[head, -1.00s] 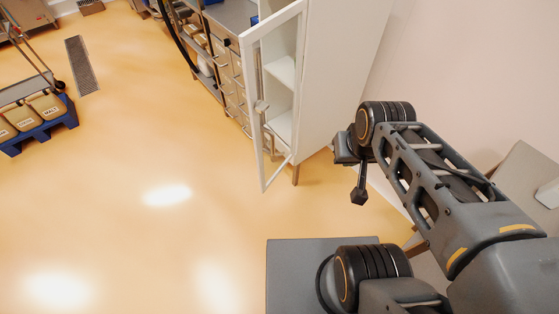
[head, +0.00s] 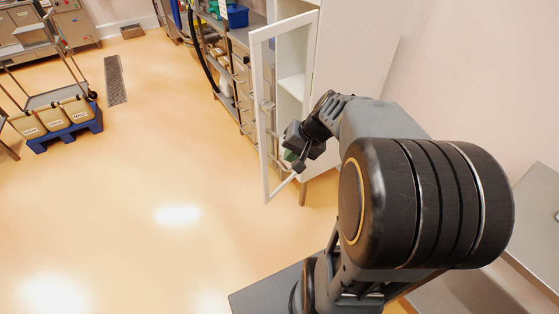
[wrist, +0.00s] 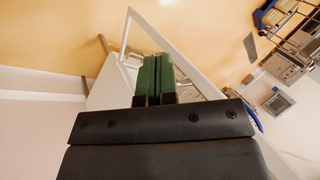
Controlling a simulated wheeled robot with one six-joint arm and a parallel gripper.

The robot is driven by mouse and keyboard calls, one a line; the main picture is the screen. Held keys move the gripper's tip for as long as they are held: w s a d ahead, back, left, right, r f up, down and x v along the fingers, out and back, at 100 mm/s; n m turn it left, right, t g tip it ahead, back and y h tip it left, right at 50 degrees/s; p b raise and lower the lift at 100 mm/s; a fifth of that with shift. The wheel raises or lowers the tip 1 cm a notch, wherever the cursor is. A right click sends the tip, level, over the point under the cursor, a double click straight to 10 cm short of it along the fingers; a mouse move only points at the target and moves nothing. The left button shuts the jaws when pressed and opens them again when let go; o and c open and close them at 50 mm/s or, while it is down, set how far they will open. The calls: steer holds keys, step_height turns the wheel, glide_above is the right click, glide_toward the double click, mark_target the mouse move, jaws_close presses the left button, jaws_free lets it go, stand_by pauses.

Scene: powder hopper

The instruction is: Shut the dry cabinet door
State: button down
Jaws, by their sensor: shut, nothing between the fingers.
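The white dry cabinet (head: 355,60) stands against the right wall in the head view. Its white-framed glass door (head: 258,110) stands open, swung out toward the floor at the left, with a small handle on the frame. White shelves show inside. My gripper (head: 291,157) is at the lower part of the doorway, close to the door's lower frame; I cannot tell whether it touches. In the wrist view, the green fingers (wrist: 157,78) are together with nothing between them. The open door frame (wrist: 175,45) shows just beyond them.
A steel bench with drawers (head: 238,90) stands beyond the cabinet. A blue pallet with tan containers (head: 66,130) and a cart are at the far left. A grey surface (head: 270,292) is at the bottom. The orange floor left of the door is clear.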

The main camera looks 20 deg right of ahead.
steer(key=w+d+f+m+t+y+b, duration=0.1)
steer(key=w+d+f+m+t+b, duration=0.15)
steer(key=d, duration=0.35)
steer(key=w+d+f+m+t+b, duration=0.1)
steer(key=w+d+f+m, duration=0.1)
steer(key=d+f, duration=0.25)
steer(key=w+a+f, duration=0.5)
steer(key=w, duration=0.3)
steer(key=shift+w+a, duration=0.2)
steer(key=shift+a, duration=0.1)
steer(key=shift+f+t, duration=0.1)
steer(key=shift+t, duration=0.15)
